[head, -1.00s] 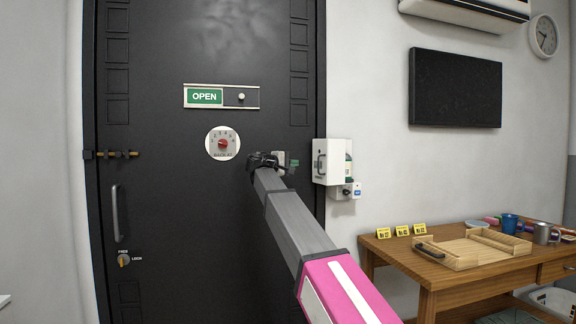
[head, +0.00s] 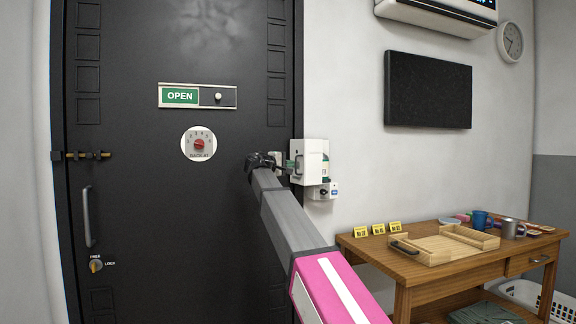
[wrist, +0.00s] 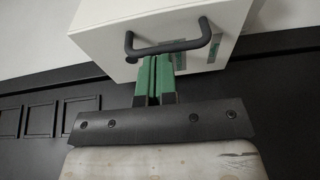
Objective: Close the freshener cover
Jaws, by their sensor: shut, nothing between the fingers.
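The freshener (head: 311,150) is a white box on the wall just right of the black door. Its white cover has a dark bar handle (wrist: 168,47), clear in the wrist view. A strip of green shows at the right side of the box in the head view, so the cover seems not flush; how far it stands open I cannot tell. My gripper (head: 291,165) is at the left of the box, its green fingers together and empty. In the wrist view the fingertips (wrist: 155,62) are at the cover, just below the handle; whether they touch it is unclear.
A small white unit (head: 323,191) sits below the freshener. The black door (head: 150,230) with an OPEN sign (head: 197,96) fills the left. A wooden table (head: 400,268) with a tray (head: 440,247) and mugs stands at lower right.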

